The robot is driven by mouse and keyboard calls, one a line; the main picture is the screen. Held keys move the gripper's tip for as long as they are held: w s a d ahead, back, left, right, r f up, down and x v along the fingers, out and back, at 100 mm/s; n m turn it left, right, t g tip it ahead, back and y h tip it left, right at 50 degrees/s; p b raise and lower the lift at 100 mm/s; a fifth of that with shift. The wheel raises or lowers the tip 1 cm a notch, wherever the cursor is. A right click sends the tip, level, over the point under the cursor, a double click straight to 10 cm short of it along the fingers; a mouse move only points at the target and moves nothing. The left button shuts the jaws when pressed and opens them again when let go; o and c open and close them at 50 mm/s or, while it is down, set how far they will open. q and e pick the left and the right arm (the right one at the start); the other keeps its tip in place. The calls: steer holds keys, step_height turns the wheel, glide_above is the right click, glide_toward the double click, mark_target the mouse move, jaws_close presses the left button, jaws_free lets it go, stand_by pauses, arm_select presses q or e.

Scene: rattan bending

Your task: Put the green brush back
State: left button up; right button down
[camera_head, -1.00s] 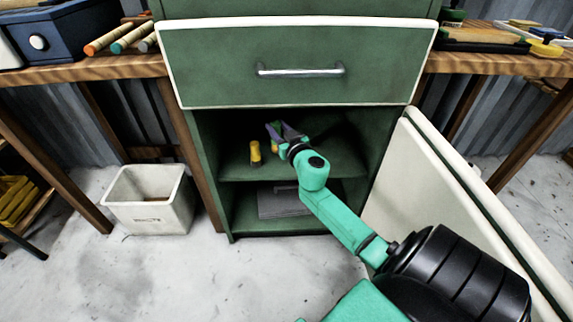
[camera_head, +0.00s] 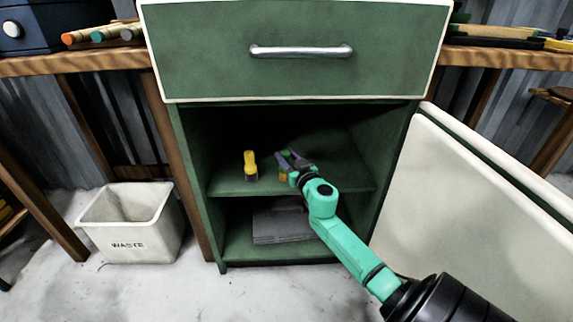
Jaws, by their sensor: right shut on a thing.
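The green cabinet (camera_head: 192,150) stands open below its drawer, and its upper shelf (camera_head: 225,186) holds a yellow-handled brush (camera_head: 250,160) standing upright. My right gripper (camera_head: 290,158) reaches into this upper compartment, to the right of the yellow brush. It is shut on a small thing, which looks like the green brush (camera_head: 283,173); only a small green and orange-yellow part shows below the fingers. The gripper hides the rest, and I cannot tell whether it touches the shelf. My left gripper is out of view.
A grey case (camera_head: 280,226) lies in the lower compartment. The open white door (camera_head: 470,215) stands on the right. A white waste bin (camera_head: 145,245) is on the floor at left. The closed drawer (camera_head: 300,80) hangs above the opening.

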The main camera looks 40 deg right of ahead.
steer(key=c, duration=0.9)
jaws_free()
steer(key=o, duration=0.4)
steer(key=shift+r, duration=0.15)
steer(key=shift+s+a, duration=0.1)
steer(key=shift+s, duration=0.2)
steer(key=p+v, duration=0.2)
steer(key=v, duration=0.9)
steer(key=s+a+f+n+g+y, duration=0.15)
steer(key=a+f+y, duration=0.25)
steer(key=a+f, duration=0.45)
steer(key=s+a+f+n+g+y, duration=0.1)
steer(key=s+a+f+g+y, duration=0.15)
steer(key=a+f, duration=0.6)
steer(key=s+a+f+y, duration=0.1)
steer(key=s+a, duration=0.2)
steer(key=a, duration=0.3)
steer(key=s+a+f+n+g+y, duration=0.1)
steer(key=s+a+y, duration=0.1)
steer(key=a, duration=0.4)
steer(key=s+a+f+n+g+y, duration=0.1)
steer(key=s+a+y, duration=0.1)
steer(key=s+a, duration=0.2)
steer(key=shift+s+a+f, duration=0.1)
steer(key=shift+a, duration=0.5)
steer(key=shift+s+a, duration=0.15)
steer(key=shift+a, duration=0.45)
